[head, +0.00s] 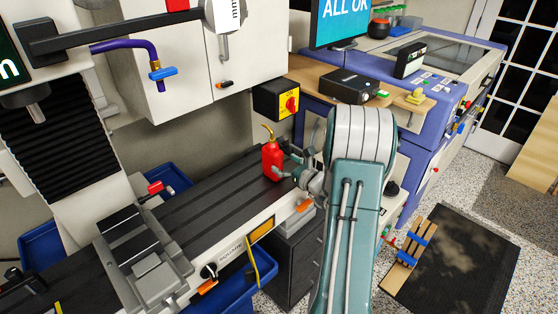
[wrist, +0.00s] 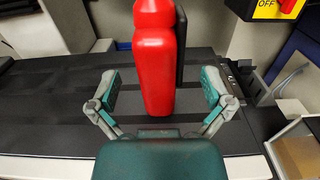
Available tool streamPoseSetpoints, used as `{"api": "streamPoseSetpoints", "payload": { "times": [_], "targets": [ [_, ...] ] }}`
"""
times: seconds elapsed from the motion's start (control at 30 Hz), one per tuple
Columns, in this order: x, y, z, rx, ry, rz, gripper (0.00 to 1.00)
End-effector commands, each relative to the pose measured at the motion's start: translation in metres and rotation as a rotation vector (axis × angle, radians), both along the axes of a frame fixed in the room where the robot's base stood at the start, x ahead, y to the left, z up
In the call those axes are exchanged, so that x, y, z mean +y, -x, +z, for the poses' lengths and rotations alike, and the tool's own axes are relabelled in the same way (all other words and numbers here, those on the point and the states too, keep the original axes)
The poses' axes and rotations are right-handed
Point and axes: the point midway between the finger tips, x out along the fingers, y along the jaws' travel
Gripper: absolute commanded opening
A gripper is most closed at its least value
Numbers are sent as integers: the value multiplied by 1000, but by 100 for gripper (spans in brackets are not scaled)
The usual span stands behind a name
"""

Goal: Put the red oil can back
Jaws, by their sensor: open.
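The red oil can (head: 271,160) stands upright on the dark slotted machine table (head: 200,205), near the table's right end. A yellow spout shows on its top in the head view. In the wrist view the red oil can (wrist: 155,65) fills the upper middle, its top cut off by the frame. My gripper (head: 290,172) is at the can's right side in the head view. In the wrist view my gripper (wrist: 160,90) is open, with one finger on each side of the can and visible gaps between. A dark upright piece (wrist: 181,45) shows just behind the can's right side.
A vise (head: 150,265) sits on the table at the lower left. A yellow box with a red switch (head: 280,101) is on the wall behind the can. A wooden bench (head: 335,90) with a black box (head: 350,86) is beyond. Blue trays (head: 235,290) lie below the table.

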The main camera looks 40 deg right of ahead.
Motion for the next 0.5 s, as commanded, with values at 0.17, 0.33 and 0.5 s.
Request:
{"api": "streamPoseSetpoints", "payload": {
  "times": [0.17, 0.33, 0.5],
  "targets": [
    [-5, 40, 0, 0, -2, -6, 100],
    [-6, 73, 0, 0, -1, -5, 100],
    [-7, 93, -1, 0, -1, -1, 100]
  ]
}}
